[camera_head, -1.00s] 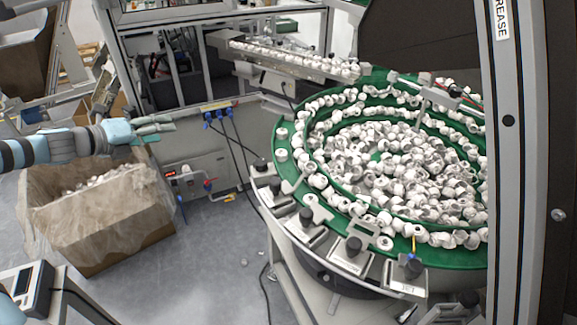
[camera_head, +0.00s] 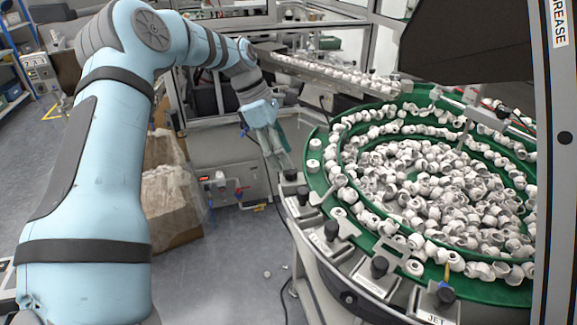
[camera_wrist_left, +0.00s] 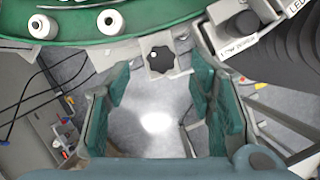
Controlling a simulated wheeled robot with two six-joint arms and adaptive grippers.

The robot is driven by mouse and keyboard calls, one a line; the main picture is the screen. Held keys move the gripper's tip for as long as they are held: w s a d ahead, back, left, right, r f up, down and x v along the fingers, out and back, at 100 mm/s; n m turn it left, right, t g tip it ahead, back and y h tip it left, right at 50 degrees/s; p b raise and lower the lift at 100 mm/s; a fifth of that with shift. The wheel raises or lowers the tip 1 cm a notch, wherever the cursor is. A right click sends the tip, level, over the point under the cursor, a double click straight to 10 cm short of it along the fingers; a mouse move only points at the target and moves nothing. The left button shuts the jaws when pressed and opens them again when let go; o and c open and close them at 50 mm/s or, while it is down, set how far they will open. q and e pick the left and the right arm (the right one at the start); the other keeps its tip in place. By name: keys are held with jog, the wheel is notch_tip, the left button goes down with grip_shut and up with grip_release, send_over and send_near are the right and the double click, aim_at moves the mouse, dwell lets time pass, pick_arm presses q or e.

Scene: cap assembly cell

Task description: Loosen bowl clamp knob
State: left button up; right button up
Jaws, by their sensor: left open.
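The bowl clamp knob (camera_wrist_left: 161,60) is a black star-shaped knob on a pale bracket at the bowl's edge. In the left wrist view it sits centrally, just beyond the fingertips. In the head view, the leftmost black knob (camera_head: 291,175) on the rim appears to be the same one. My left gripper (camera_wrist_left: 160,88) is open and empty, its green fingers on either side of the line to the knob. In the head view the left gripper (camera_head: 278,158) points down beside the bowl's left rim, close to the knob. Contact cannot be told. My right gripper is not visible.
The green feeder bowl (camera_head: 318,187) holds many white caps. Other black knobs (camera_head: 331,231) with labelled plates line its front rim. A lined cardboard box (camera_head: 172,222) stands on the floor behind my left arm. A dark panel (camera_head: 470,45) hangs above the bowl.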

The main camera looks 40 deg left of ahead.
aim_at(291, 170)
pick_arm(q)
jog(key=x, duration=0.4)
jog(key=shift+a+f, duration=0.15)
jog(key=shift+c, duration=0.3)
jog(key=c, duration=1)
jog(key=shift+a, duration=0.1)
jog(key=shift+c, duration=0.5)
